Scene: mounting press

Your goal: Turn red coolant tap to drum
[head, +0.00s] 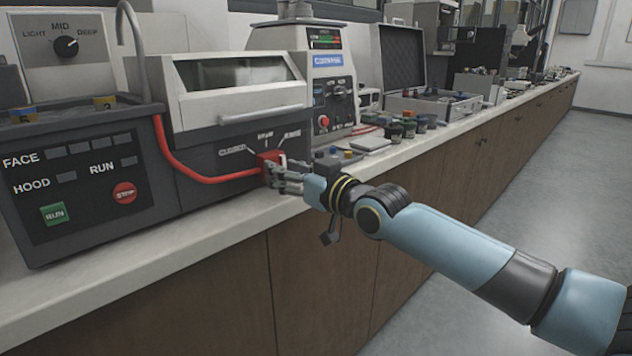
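The red coolant tap (269,158) sits low on the front right of the dark grey machine base, with a red hose (192,172) running into it from the left. Small white labels with pointer lines stand around it; the lettering is too small to read surely. My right gripper (275,176) is right at the tap, its fingers overlapping the tap's lower front. Whether the fingers are closed on the tap cannot be made out. The tap's handle is partly hidden by the fingers. My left gripper is not in view.
A hooded machine (235,85) stands behind the tap, with a control panel (85,180) with green and red buttons at left. A grey-white press (325,85), small jars (408,128) and an open case (430,100) stand farther right. The bench's front edge (200,245) runs below; the floor at right is clear.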

